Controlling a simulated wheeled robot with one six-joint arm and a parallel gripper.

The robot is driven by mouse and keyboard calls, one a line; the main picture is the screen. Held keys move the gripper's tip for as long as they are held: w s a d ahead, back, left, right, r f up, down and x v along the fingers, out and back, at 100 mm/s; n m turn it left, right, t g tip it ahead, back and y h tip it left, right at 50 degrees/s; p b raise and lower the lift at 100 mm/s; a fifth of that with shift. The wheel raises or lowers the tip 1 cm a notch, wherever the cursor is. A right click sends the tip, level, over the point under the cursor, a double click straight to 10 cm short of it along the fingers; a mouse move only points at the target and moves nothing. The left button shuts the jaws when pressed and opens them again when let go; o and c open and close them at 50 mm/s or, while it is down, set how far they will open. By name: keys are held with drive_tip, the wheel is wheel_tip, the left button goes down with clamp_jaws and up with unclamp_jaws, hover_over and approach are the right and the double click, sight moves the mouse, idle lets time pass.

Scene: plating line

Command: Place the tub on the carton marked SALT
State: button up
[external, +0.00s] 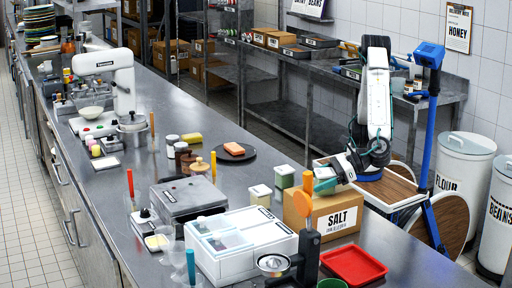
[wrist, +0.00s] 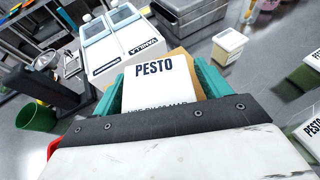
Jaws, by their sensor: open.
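A white-lidded tub marked PESTO (wrist: 155,88) sits between the teal fingers of my gripper (wrist: 161,86) in the wrist view. The brown carton (wrist: 180,56) shows behind and under the tub. In the external view the carton marked SALT (external: 338,221) stands on the steel counter. My gripper (external: 325,179) is low over its top, and the tub there is mostly hidden by the fingers and an orange-topped tool in front. My gripper is open around the tub. Whether a finger touches it I cannot tell.
Other lidded tubs, a pale one (external: 260,195) and a green one (external: 284,177), stand left of the carton. A white two-lid bin (external: 265,235), a black tool stand (external: 307,250) and a red tray (external: 353,266) crowd its front. The counter behind is clearer.

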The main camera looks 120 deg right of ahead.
drive_tip(key=shift+r, duration=0.2)
drive_tip(key=v, duration=1.2)
drive_tip(key=s+d+r+m+g+h, duration=0.2)
drive_tip(key=d+m+g, duration=0.85)
drive_tip(key=d, duration=1.75)
drive_tip(key=s+d+f+m+y, duration=0.2)
drive_tip(key=s+d+m, duration=0.4)
drive_tip(key=s+m, duration=0.4)
drive_tip(key=s+d+f+m+y, duration=0.2)
drive_tip(key=s+d+m+y, duration=0.3)
drive_tip(key=s+m, duration=0.4)
drive_tip(key=shift+s+d+f+m+g, duration=0.35)
drive_tip(key=shift+d+m, duration=0.3)
drive_tip(key=shift+m, duration=0.3)
